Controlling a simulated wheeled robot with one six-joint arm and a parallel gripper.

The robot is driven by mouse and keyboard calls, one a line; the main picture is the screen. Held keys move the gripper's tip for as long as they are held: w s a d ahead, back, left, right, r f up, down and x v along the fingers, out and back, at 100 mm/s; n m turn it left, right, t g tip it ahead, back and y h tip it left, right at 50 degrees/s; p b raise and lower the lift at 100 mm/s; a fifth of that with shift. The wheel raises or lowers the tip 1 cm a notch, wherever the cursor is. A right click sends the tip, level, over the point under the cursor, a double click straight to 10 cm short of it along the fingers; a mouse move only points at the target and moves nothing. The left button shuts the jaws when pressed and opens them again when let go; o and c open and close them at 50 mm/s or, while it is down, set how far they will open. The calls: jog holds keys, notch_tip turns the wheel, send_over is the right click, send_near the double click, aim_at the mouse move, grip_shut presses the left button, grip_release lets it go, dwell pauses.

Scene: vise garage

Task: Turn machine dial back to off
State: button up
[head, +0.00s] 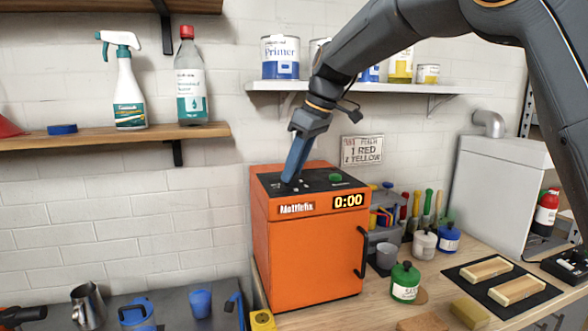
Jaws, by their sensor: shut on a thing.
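The orange machine (310,255) stands on the left end of the wooden bench. Its front bears a lit display (348,201) reading 0:00 and a dark handle on the right. Its black top panel (318,184) carries a round green button (335,178) and small white marks. My gripper (290,179) reaches down from above, tilted, with its blue fingers at the left part of the top panel. It is shut on the dial, which the fingers hide, so its pointer and setting cannot be read.
A white shelf (340,86) with paint cans hangs behind my arm. A wooden shelf (110,138) holds a spray bottle and a clear bottle at left. A grey table with blue cups lies at lower left.

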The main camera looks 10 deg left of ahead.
dwell(0.4)
jog(key=o, duration=1)
jog(key=b+v, duration=0.2)
jog(key=v, duration=0.6)
jog(key=shift+f, duration=0.1)
